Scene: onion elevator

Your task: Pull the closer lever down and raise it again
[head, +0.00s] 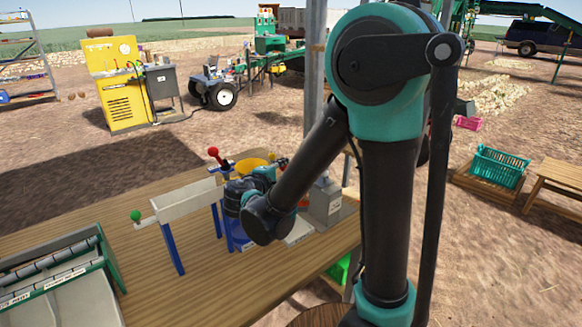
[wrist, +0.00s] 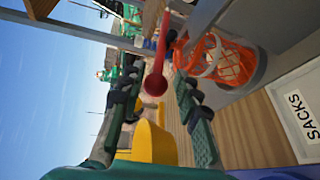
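A lever with a red ball knob (wrist: 156,85) and red rod shows between the two dark fingers of my gripper (wrist: 159,76) in the wrist view. The fingers stand apart on either side of it, and I cannot tell whether either touches it. In the head view, a red-knobbed lever (head: 213,153) stands raised on the machine on the table, and a lever with a green knob (head: 136,215) sticks out at its left end. My gripper is mostly hidden behind my arm there. I cannot be sure that both views show the same red lever.
The wooden table (head: 190,262) carries the machine and a roller tray (head: 55,262) at left. An orange mesh sack (wrist: 235,62) hangs beside the fingers, near a SACKS label (wrist: 300,115). A yellow part (wrist: 150,146) lies below them in the wrist view.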

